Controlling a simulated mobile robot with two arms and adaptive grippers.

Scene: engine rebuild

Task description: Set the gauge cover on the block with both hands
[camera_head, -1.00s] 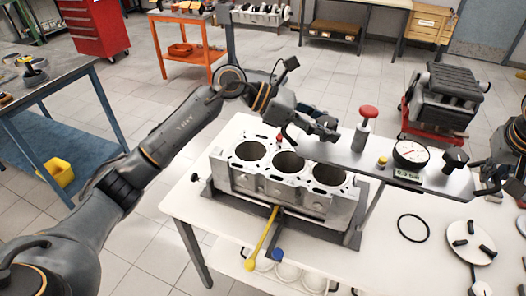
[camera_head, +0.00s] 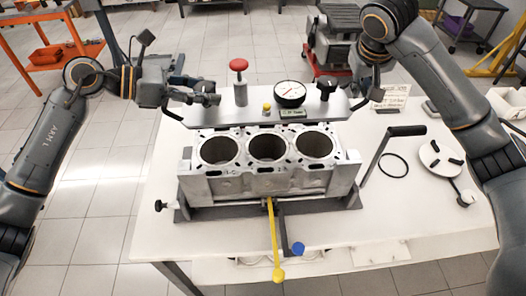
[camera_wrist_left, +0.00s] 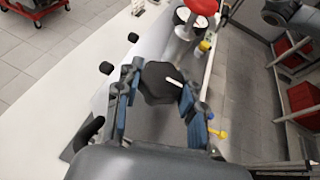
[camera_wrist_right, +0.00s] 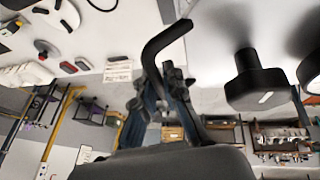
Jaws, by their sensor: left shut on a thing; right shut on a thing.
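The gauge cover (camera_head: 222,115) is a flat grey plate with a red-topped handle, a yellow knob, a round dial and a black knob. In the head view it shows level across the far edge of the engine block (camera_head: 250,185), whose three bores are uncovered. My left gripper (camera_head: 208,93) is shut at the cover's left end; its wrist view shows the fingers (camera_wrist_left: 160,95) around a dark grip. My right gripper (camera_head: 362,92) is shut at the right end; its wrist view shows the fingers (camera_wrist_right: 170,85) at a bent black handle. The gap between cover and block is unclear.
The block sits in a dark fixture on a white table (camera_head: 115,235). A yellow-ended lever (camera_head: 274,250) and a blue knob (camera_head: 298,249) stick out in front. A crank handle (camera_head: 385,145), a black ring (camera_head: 393,165) and a round plate (camera_head: 440,158) are at right.

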